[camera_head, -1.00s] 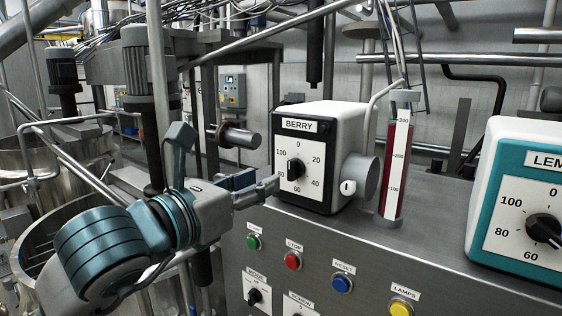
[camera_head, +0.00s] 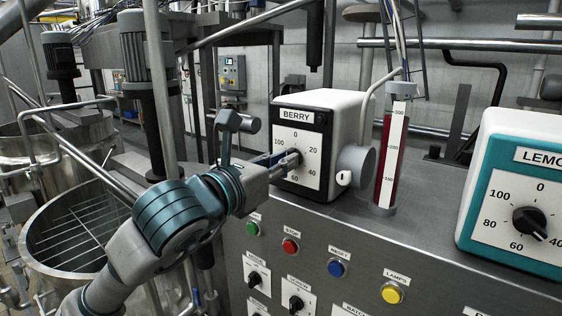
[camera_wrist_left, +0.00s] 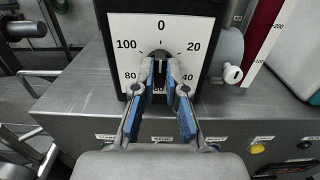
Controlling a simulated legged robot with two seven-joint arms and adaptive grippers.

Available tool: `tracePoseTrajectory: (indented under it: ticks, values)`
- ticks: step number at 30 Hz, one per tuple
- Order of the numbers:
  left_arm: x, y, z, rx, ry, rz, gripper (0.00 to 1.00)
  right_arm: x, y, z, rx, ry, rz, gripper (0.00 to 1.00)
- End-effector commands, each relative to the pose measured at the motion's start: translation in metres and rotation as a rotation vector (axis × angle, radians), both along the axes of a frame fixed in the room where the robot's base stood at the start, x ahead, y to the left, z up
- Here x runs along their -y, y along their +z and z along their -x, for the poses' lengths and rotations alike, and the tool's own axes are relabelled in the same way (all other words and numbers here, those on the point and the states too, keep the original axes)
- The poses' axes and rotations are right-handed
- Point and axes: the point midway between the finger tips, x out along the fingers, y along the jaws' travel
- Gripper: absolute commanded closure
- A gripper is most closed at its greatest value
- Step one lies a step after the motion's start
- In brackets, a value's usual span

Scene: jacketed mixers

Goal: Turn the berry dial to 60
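The berry dial is a black knob (camera_wrist_left: 160,53) on the white scale face of the white-and-black BERRY box (camera_head: 346,110). The face is marked 0 to 100, with 0 at the top and 60 near the bottom. My left gripper (camera_head: 292,158) is at the dial from the front left. In the left wrist view its blue-padded fingers (camera_wrist_left: 161,68) are parted, one on each side of the knob. They cover most of the knob, so its pointer is hidden. I cannot tell whether the pads touch it. My right gripper is not in view.
A teal LEMON box (camera_head: 472,180) with its own dial stands to the right. A red sight tube (camera_head: 391,160) is beside the BERRY box. Green, red, blue and yellow buttons and small selectors are on the steel panel (camera_head: 330,235) below. Open steel vats (camera_head: 60,225) are at left.

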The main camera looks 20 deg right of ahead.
Motion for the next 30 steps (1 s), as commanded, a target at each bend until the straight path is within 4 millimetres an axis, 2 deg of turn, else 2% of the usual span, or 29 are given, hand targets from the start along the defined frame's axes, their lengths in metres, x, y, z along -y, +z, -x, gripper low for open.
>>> tracePoseTrajectory:
  ticks: [14,30]
  values:
    - [-0.002,0.001,-0.003,0.086,0.005,-0.059,1.00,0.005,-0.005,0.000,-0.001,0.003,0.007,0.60]
    - [-0.001,0.002,-0.001,0.464,0.007,-0.353,1.00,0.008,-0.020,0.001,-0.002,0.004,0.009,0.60]
